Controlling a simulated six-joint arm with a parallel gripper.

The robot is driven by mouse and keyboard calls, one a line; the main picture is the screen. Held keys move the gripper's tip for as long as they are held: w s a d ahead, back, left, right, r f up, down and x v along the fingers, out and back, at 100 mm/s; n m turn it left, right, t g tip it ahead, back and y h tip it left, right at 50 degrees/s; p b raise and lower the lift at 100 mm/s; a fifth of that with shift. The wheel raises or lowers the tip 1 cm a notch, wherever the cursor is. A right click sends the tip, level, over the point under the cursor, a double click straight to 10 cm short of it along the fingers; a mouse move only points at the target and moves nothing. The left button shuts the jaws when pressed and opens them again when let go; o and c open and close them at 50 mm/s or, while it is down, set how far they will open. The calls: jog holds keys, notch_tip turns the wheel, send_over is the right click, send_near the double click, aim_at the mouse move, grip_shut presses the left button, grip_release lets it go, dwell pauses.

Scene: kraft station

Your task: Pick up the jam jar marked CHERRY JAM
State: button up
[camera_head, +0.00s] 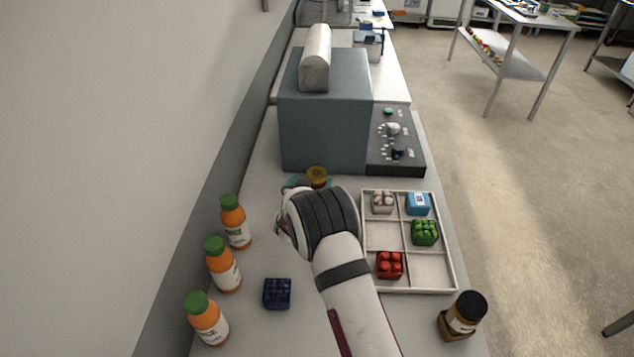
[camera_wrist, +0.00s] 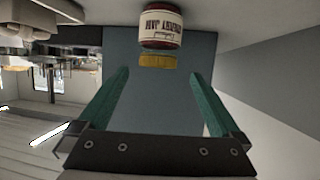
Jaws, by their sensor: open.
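The jam jar marked CHERRY JAM (camera_wrist: 161,27) shows upside down at the top of the wrist view, with a white label, dark red contents and a yellow lid (camera_wrist: 158,61). In the head view only its yellow lid (camera_head: 317,174) shows clearly, in front of the grey-blue machine; my gripper and wrist hide most of the rest. My gripper (camera_wrist: 160,76) is open, its two green fingers apart with nothing between them. The jar lies ahead of the fingertips, roughly centred between them. In the head view my gripper (camera_head: 311,183) is mostly hidden by my wrist.
A grey-blue machine (camera_head: 325,130) with a dark control panel (camera_head: 398,160) stands behind the jar. A divided tray (camera_head: 382,235) of small coloured items lies right. Several orange bottles (camera_head: 222,265) line the left. A dark blue block (camera_head: 277,294) and a dark-lidded jar (camera_head: 464,315) are nearer.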

aim_at(316, 174)
jog(key=x, duration=0.5)
jog(key=shift+w+d+r, duration=0.1)
jog(key=shift+w+d, duration=0.05)
jog(key=shift+d, duration=0.05)
grip_shut()
